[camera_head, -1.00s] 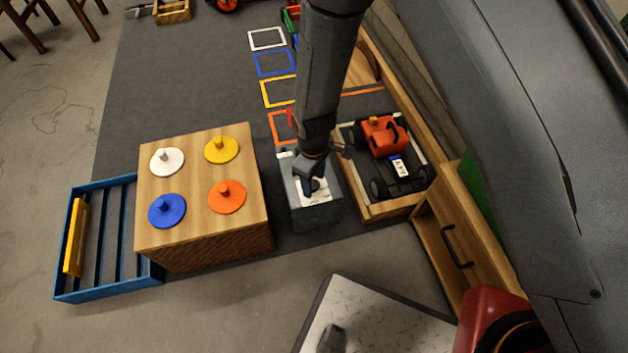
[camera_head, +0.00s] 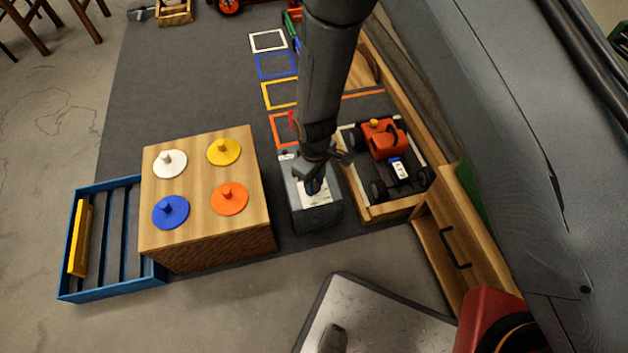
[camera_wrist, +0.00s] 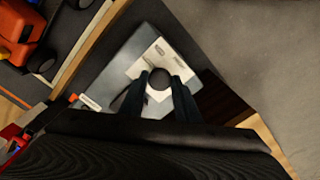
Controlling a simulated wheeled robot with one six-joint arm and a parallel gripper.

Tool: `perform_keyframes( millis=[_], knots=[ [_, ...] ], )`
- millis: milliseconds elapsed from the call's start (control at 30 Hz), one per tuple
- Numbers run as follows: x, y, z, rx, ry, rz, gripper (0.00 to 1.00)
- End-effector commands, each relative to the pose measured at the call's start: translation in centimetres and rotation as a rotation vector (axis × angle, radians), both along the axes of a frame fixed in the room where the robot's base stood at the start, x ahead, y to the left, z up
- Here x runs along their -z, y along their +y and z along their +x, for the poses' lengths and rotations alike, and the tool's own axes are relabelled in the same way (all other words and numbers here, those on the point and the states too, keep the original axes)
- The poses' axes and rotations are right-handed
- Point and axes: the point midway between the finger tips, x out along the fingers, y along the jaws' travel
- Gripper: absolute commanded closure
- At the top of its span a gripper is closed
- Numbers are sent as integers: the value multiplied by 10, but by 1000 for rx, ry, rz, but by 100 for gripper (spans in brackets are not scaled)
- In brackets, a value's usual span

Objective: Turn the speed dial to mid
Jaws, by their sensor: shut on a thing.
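The speed dial (camera_wrist: 159,80) is a dark round knob on the white label plate (camera_wrist: 148,60) of a grey control box (camera_head: 318,216). In the wrist view my gripper (camera_wrist: 161,76) has one finger on each side of the knob and is shut on it. In the head view my gripper (camera_head: 315,185) is over the top of the box, and my arm hides much of the plate and the dial. The pointer of the dial and its mid mark cannot be read.
An orange car (camera_head: 384,138) sits in a wooden tray (camera_head: 398,209) right of the box. A wooden block with several coloured knobbed discs (camera_head: 205,208) stands to the left, beside a blue slatted crate (camera_head: 110,292). A wooden drawer (camera_head: 462,245) is at the right.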

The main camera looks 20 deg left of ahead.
Motion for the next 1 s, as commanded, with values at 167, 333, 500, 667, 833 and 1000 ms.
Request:
perform_keyframes(
  millis=[167,333,500,667,833,1000],
  knots=[
    [-3,-1,-1,139,1,-1,93],
    [-3,0,-1,287,0,-1,93],
    [-3,0,-1,421,0,-1,93],
    [-2,0,-1,524,0,-1,93],
    [-1,0,0,601,0,-1,93],
    [-1,0,0,643,0,-1,93]
  ],
)
